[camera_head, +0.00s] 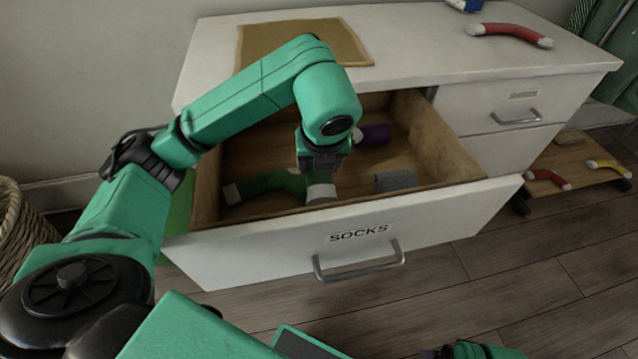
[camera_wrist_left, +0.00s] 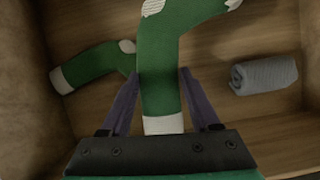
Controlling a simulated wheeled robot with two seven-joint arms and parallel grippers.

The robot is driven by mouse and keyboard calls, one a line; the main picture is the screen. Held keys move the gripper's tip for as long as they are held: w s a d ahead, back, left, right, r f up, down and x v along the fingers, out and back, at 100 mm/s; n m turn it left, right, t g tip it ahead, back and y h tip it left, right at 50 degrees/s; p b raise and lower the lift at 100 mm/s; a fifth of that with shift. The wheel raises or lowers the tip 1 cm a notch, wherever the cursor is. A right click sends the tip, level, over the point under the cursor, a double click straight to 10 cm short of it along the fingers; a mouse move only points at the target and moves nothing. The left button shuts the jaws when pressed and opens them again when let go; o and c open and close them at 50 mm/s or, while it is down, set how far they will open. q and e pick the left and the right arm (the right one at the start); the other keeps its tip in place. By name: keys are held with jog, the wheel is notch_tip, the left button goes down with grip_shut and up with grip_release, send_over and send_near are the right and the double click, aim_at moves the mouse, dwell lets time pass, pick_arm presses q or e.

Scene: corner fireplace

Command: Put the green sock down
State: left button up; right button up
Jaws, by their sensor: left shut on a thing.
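My left gripper (camera_head: 322,168) is inside the open drawer labelled SOCKS (camera_head: 440,222), pointing down. In the left wrist view its two fingers (camera_wrist_left: 160,76) are shut on a green sock (camera_wrist_left: 162,90) with white cuff, heel and toe. The held sock's white cuff (camera_head: 321,192) shows below the gripper in the head view. A second green sock (camera_wrist_left: 92,65) lies on the drawer floor, partly behind the held one; it also shows in the head view (camera_head: 268,182). I cannot tell whether the held sock touches the drawer floor.
A grey rolled sock (camera_head: 396,180) and a purple one (camera_head: 374,134) lie in the drawer. The dresser top (camera_head: 420,50) holds a tan mat (camera_head: 255,42) and a red sock (camera_head: 510,33). A low wooden board (camera_head: 570,160) with a red and a yellow sock is at right.

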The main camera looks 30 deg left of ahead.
pick_arm(q)
jog(key=shift+a, duration=0.4)
jog(key=a, duration=0.3)
jog(key=a+b, duration=0.1)
jog(key=a, duration=0.2)
jog(key=a+b, duration=0.1)
jog(key=a, duration=0.2)
jog(key=shift+w, duration=0.35)
pick_arm(e)
notch_tip(320, 180, up, 6)
pick_arm(q)
jog(key=a, duration=0.2)
jog(key=a+b, duration=0.1)
jog(key=a, duration=0.4)
jog(key=shift+w+a+b, duration=0.3)
jog(key=shift+w+a, duration=0.1)
jog(key=shift+a, duration=0.25)
notch_tip(320, 180, down, 3)
jog(key=shift+f+b, duration=0.15)
jog(key=shift+b, duration=0.7)
jog(key=shift+f, duration=0.1)
pick_arm(e)
jog(key=w+a+f+n+t+y, duration=0.1)
jog(key=w+a+f+t+y, duration=0.2)
jog(key=a, duration=0.4)
jog(key=shift+w+a+f+t, duration=0.3)
jog(key=shift+w+f+t, duration=0.25)
jog(key=shift+f, duration=0.35)
